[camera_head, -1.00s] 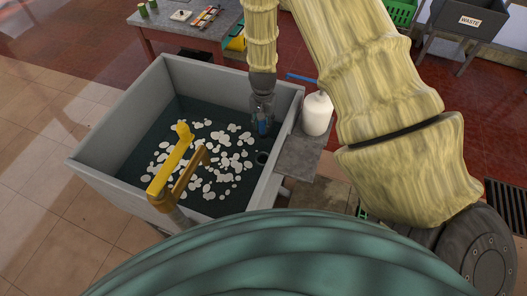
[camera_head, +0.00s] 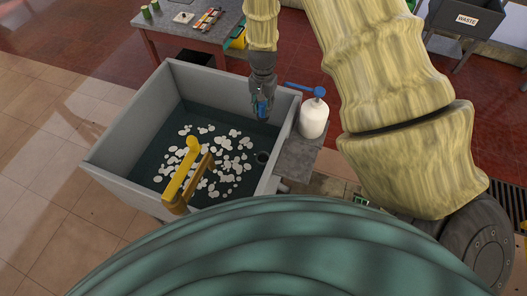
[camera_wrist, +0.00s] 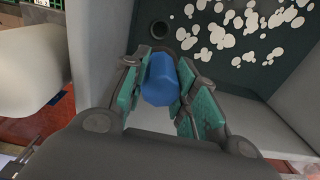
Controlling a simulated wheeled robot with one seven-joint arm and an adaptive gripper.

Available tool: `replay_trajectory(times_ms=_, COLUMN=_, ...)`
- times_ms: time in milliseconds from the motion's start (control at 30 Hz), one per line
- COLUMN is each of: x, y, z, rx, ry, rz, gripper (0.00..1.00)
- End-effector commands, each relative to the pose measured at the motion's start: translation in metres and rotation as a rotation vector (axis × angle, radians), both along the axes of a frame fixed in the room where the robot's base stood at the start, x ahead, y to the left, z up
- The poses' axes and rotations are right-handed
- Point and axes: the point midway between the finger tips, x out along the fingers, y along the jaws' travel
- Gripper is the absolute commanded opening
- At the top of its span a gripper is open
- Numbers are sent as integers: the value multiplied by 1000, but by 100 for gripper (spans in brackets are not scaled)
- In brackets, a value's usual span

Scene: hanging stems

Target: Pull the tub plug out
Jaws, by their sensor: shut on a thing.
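My gripper (camera_head: 262,106) is shut on the blue plug (camera_head: 262,110), inside the grey tub (camera_head: 118,150) near its back right corner. In the wrist view the plug (camera_wrist: 160,80) is a blue faceted piece between the green finger pads of my gripper (camera_wrist: 165,75). The drain (camera_head: 262,157) is a dark round hole in the tub's right part. It also shows uncovered in the wrist view (camera_wrist: 160,29), apart from the plug. White foam patches (camera_head: 215,160) lie over the tub's dark bottom or water.
A white bottle with a blue pump (camera_head: 313,119) stands on a grey shelf (camera_head: 293,160) at the tub's right wall. A yellow tap (camera_head: 181,178) reaches over the tub's front.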

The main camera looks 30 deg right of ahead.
Motion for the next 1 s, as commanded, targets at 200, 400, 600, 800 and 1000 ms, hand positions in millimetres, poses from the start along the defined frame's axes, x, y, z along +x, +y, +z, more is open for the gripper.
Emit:
replay_trajectory(times_ms=200, x=1, y=0, z=32, rx=1, ry=-1, rz=0, gripper=7)
replay_trajectory(times_ms=400, x=1, y=0, z=55, rx=1, ry=-1, rz=0, gripper=7)
replay_trajectory(times_ms=600, x=0, y=0, z=71, rx=-1, ry=-1, rz=-1, gripper=7)
replay_trajectory(times_ms=800, x=0, y=0, z=71, rx=0, ry=0, rz=-1, gripper=7)
replay_trajectory(times_ms=1000, x=0, y=0, z=71, rx=0, ry=0, rz=-1, gripper=7)
